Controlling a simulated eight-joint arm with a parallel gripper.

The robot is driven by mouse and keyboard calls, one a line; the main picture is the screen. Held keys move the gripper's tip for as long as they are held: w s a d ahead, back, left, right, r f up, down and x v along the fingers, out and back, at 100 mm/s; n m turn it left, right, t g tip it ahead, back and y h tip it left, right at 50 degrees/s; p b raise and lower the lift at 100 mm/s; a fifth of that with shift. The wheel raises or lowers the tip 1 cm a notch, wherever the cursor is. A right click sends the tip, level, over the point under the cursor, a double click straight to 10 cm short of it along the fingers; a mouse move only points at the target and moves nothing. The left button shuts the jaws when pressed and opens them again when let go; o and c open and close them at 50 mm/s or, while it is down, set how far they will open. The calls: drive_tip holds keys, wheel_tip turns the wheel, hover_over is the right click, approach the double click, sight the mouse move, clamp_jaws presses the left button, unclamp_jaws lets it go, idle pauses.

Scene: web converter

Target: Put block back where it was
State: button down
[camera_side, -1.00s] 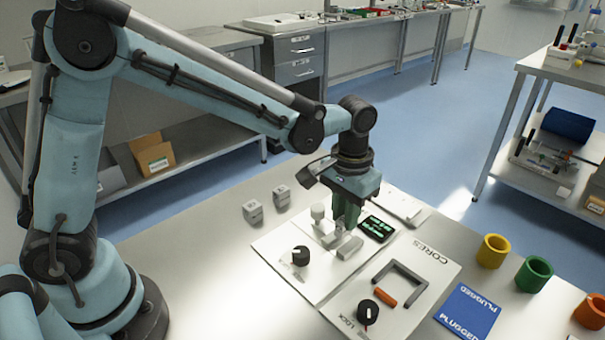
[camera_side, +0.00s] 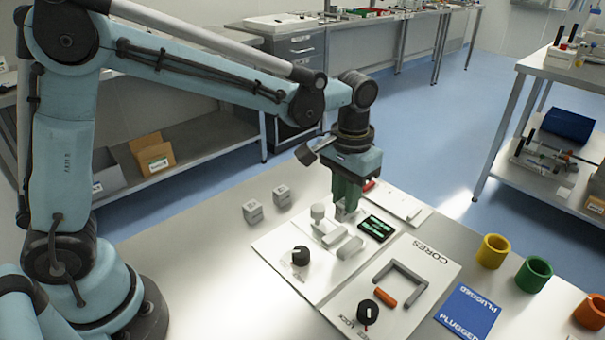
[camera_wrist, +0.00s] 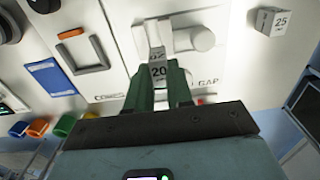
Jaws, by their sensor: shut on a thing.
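My gripper (camera_side: 345,208) is shut on a grey block marked 20 (camera_wrist: 158,70), seen between the green fingers in the wrist view. In the side view the fingers hang over the back of the white gap panel (camera_side: 285,262), near its grey bars (camera_side: 350,247) and pale round knob (camera_side: 318,212). The held block is hard to make out there, and I cannot tell whether it touches the panel. Two other grey blocks, one nearer (camera_side: 253,212) and one farther (camera_side: 282,196), stand on the table left of the panel. A block marked 25 (camera_wrist: 272,20) shows in the wrist view.
A black display with green readouts (camera_side: 377,228) lies right of the fingers. The CORES panel (camera_side: 425,268) has a grey frame, an orange piece and a black knob (camera_side: 367,312). A blue plugged mat (camera_side: 468,310) and coloured rings (camera_side: 493,251) lie farther right. The front-left table is clear.

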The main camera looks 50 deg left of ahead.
drive_tip(key=w+a+r, duration=0.3)
drive_tip(key=a+r, duration=0.1)
drive_tip(key=a, duration=0.3)
drive_tip(key=w+a+f, duration=0.1)
drive_tip(key=a+f, duration=0.1)
drive_tip(key=a, duration=0.1)
drive_tip(key=w+a+f, duration=0.2)
drive_tip(key=a+f, duration=0.1)
drive_tip(key=a, duration=0.1)
drive_tip(key=w+a+f, duration=0.2)
drive_tip(key=a, duration=0.1)
drive_tip(key=shift+w+a+f, duration=0.1)
drive_tip(key=shift+a+f, duration=0.2)
drive_tip(key=shift+f, duration=1.7)
drive_tip(key=shift+f, duration=0.15)
drive_tip(key=c, duration=1)
unclamp_jaws()
